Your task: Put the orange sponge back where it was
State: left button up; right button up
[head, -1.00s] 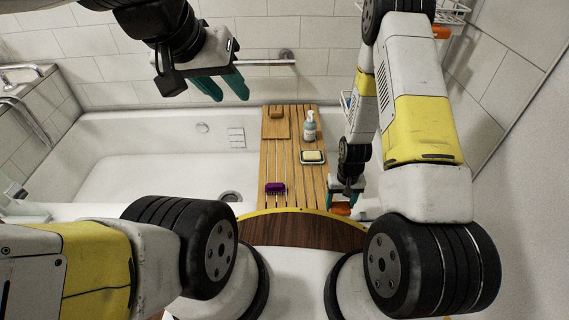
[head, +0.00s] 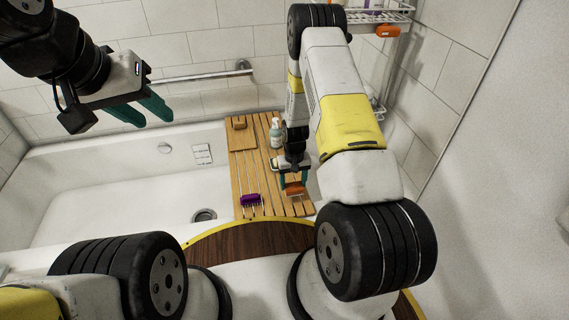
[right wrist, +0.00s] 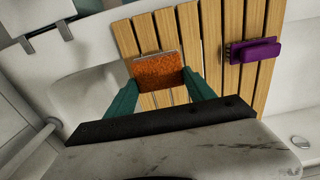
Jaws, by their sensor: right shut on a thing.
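The orange sponge (head: 294,188) is shut between the teal fingers of my right gripper (head: 292,181), over the right part of the slatted wooden board across the tub. In the right wrist view, the sponge (right wrist: 158,70) sits between both fingertips with board slats behind it. I cannot tell whether it touches the board. My left gripper (head: 146,113) is empty, its teal fingers apart, in the air over the tub at the upper left.
The wooden board (head: 242,181) carries a purple brush (head: 251,199), a pump bottle (head: 276,133), a soap dish (head: 277,164) partly hidden by my right gripper, and a small wooden block (head: 239,123). A wire rack (head: 365,17) with an orange item (head: 387,31) hangs at the upper right.

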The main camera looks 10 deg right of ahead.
aim_at(292, 186)
jog(key=shift+w+f, duration=0.1)
jog(key=shift+w, duration=0.5)
jog(key=shift+w+f, duration=0.1)
jog(key=shift+f, duration=1.65)
jog(key=shift+f, duration=0.1)
jog(key=o, duration=1.6)
